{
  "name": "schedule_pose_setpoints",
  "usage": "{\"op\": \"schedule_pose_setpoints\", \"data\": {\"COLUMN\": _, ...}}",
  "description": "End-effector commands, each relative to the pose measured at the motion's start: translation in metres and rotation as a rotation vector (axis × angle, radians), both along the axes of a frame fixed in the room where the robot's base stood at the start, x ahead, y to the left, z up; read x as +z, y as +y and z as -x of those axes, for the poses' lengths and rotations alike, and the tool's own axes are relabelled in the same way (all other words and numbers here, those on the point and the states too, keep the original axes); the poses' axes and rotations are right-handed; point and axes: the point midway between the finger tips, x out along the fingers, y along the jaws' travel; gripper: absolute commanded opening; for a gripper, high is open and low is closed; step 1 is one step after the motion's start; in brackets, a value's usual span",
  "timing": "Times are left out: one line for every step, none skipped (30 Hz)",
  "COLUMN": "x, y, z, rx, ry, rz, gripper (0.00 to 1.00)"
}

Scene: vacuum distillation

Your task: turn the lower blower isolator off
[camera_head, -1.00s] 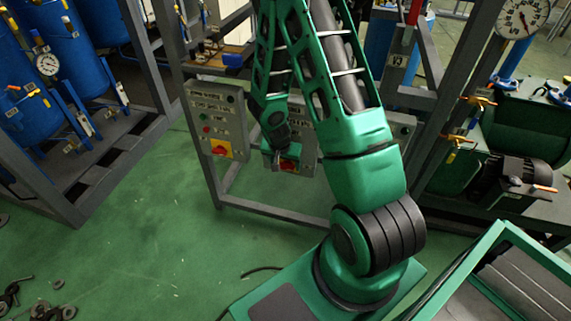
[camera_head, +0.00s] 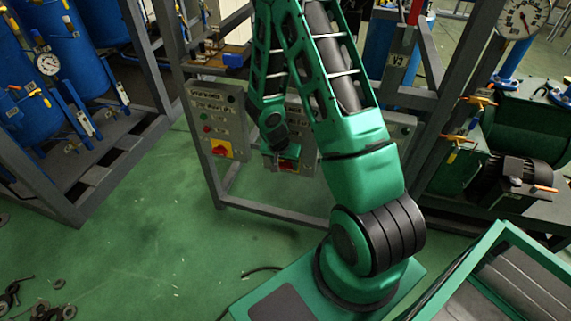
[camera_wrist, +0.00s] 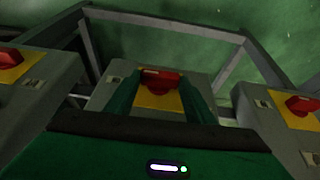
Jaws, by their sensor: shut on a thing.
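The isolator in my grip is a red rotary knob (camera_wrist: 162,82) on a yellow plate (camera_wrist: 158,101), on the middle grey box in the wrist view. My gripper (camera_wrist: 160,88) has one green finger on each side of this knob and is shut on it. The knob's bar lies roughly level across that picture. In the head view my gripper (camera_head: 277,152) is low at the middle control panel, and only a bit of the red knob (camera_head: 289,166) shows beside it. My arm hides much of that panel.
A grey panel (camera_head: 216,115) with another red knob (camera_head: 219,151) stands to the left on the same frame. In the wrist view, boxes with red knobs flank mine at left (camera_wrist: 10,58) and right (camera_wrist: 302,104). A frame rail (camera_head: 270,211) runs below.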

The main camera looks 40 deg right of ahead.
Motion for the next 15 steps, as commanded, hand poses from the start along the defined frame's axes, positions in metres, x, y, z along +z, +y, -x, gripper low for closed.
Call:
{"op": "schedule_pose_setpoints", "data": {"x": 0.001, "y": 0.003, "z": -0.003, "rx": 0.005, "ry": 0.01, "rz": 0.01, "gripper": 0.26}}
{"op": "schedule_pose_setpoints", "data": {"x": 0.001, "y": 0.003, "z": -0.004, "rx": 0.005, "ry": 0.02, "rz": 0.019, "gripper": 0.26}}
{"op": "schedule_pose_setpoints", "data": {"x": 0.001, "y": 0.004, "z": -0.005, "rx": 0.006, "ry": 0.035, "rz": 0.032, "gripper": 0.26}}
{"op": "schedule_pose_setpoints", "data": {"x": 0.001, "y": 0.005, "z": -0.005, "rx": 0.006, "ry": 0.049, "rz": 0.042, "gripper": 0.26}}
{"op": "schedule_pose_setpoints", "data": {"x": 0.001, "y": 0.005, "z": -0.006, "rx": 0.007, "ry": 0.064, "rz": 0.053, "gripper": 0.26}}
{"op": "schedule_pose_setpoints", "data": {"x": 0.0, "y": 0.006, "z": -0.007, "rx": 0.007, "ry": 0.086, "rz": 0.071, "gripper": 0.26}}
{"op": "schedule_pose_setpoints", "data": {"x": 0.0, "y": 0.007, "z": -0.007, "rx": 0.007, "ry": 0.104, "rz": 0.084, "gripper": 0.26}}
{"op": "schedule_pose_setpoints", "data": {"x": 0.0, "y": 0.008, "z": -0.008, "rx": 0.007, "ry": 0.122, "rz": 0.1, "gripper": 0.26}}
{"op": "schedule_pose_setpoints", "data": {"x": -0.001, "y": 0.009, "z": -0.009, "rx": 0.008, "ry": 0.149, "rz": 0.119, "gripper": 0.26}}
{"op": "schedule_pose_setpoints", "data": {"x": -0.001, "y": 0.009, "z": -0.01, "rx": 0.008, "ry": 0.169, "rz": 0.136, "gripper": 0.26}}
{"op": "schedule_pose_setpoints", "data": {"x": -0.001, "y": 0.01, "z": -0.01, "rx": 0.008, "ry": 0.192, "rz": 0.152, "gripper": 0.26}}
{"op": "schedule_pose_setpoints", "data": {"x": -0.002, "y": 0.011, "z": -0.011, "rx": 0.007, "ry": 0.22, "rz": 0.176, "gripper": 0.26}}
{"op": "schedule_pose_setpoints", "data": {"x": -0.002, "y": 0.012, "z": -0.012, "rx": 0.008, "ry": 0.243, "rz": 0.193, "gripper": 0.26}}
{"op": "schedule_pose_setpoints", "data": {"x": -0.003, "y": 0.012, "z": -0.013, "rx": 0.008, "ry": 0.266, "rz": 0.211, "gripper": 0.26}}
{"op": "schedule_pose_setpoints", "data": {"x": -0.003, "y": 0.013, "z": -0.013, "rx": 0.008, "ry": 0.297, "rz": 0.234, "gripper": 0.26}}
